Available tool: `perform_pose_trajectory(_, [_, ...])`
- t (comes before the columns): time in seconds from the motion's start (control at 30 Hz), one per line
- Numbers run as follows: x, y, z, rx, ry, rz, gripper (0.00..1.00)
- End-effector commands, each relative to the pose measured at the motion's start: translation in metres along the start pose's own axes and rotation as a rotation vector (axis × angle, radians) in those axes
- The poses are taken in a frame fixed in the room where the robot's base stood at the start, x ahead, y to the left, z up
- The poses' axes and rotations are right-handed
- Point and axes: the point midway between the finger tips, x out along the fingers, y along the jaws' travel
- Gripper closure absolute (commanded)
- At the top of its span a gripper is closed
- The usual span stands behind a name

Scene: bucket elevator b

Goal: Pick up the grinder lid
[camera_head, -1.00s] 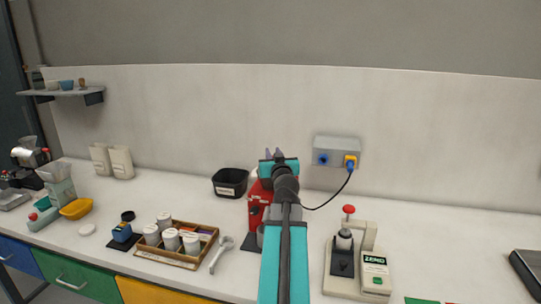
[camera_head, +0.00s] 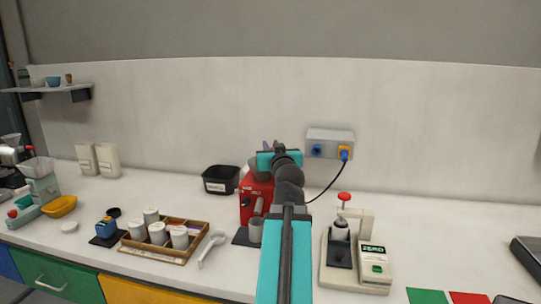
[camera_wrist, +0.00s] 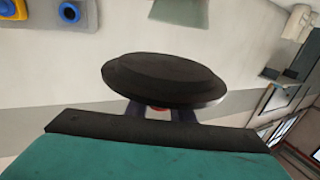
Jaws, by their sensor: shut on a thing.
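The grinder lid (camera_wrist: 165,78) is a dark round disc with a raised middle and a thin grey rim, seen in the wrist view just beyond my gripper. My gripper (camera_wrist: 160,113) is shut on it; the fingers are mostly hidden beneath the disc. In the head view my gripper (camera_head: 271,147) is above and slightly right of a red machine (camera_head: 250,203) on the counter. The lid cannot be made out there, and my arm hides part of the machine.
A black bin (camera_head: 221,179) stands left of the red machine. A wooden tray (camera_head: 196,246) of white canisters is nearer. A grey socket box (camera_head: 330,141) with a cable is on the wall. A press (camera_head: 345,262) with a red knob stands right.

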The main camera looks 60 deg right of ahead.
Motion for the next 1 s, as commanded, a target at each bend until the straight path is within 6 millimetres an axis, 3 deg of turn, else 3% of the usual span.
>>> perform_pose_trajectory(0.5, [-0.028, 0.005, 0.000, 0.001, 0.000, 0.005, 1.00])
perform_pose_trajectory(1.0, [-0.034, 0.006, -0.003, 0.002, -0.001, 0.005, 1.00])
